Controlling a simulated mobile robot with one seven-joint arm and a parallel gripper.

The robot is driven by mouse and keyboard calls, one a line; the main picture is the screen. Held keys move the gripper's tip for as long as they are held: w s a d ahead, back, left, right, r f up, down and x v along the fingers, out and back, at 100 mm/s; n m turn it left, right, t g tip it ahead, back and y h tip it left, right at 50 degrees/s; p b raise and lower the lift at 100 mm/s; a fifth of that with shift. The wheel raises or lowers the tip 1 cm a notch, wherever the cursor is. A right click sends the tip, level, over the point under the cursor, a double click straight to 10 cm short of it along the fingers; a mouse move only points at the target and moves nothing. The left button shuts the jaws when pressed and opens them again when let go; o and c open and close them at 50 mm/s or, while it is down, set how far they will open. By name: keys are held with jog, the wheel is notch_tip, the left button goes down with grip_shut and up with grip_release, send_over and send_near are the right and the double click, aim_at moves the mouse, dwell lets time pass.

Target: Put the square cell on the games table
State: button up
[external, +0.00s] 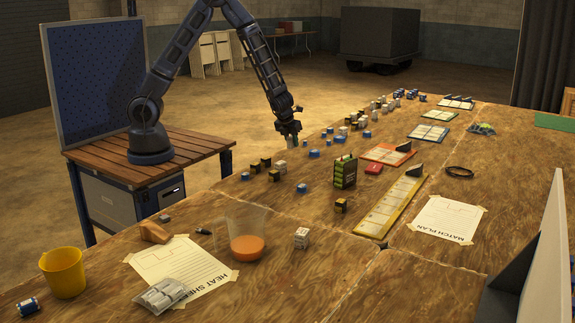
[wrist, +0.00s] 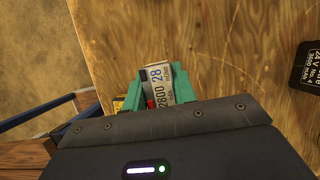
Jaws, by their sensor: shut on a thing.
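I cannot pick out with certainty which surface is the games table.
The wooden table (external: 330,290) bears several loose cells, a black-green battery box (external: 345,171), colored trays (external: 388,153) and an orange-filled beaker (external: 246,240). A yellow cup (external: 63,272) stands front left. A dark battery (wrist: 309,68) shows at right in the wrist view.

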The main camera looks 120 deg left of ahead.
aim_at(294, 166)
jog(key=shift+f, duration=4.55)
jog(key=shift+f, duration=0.1)
jog(key=o, duration=1.1)
jog(key=shift+c, duration=0.2)
jog(key=v, duration=1.2)
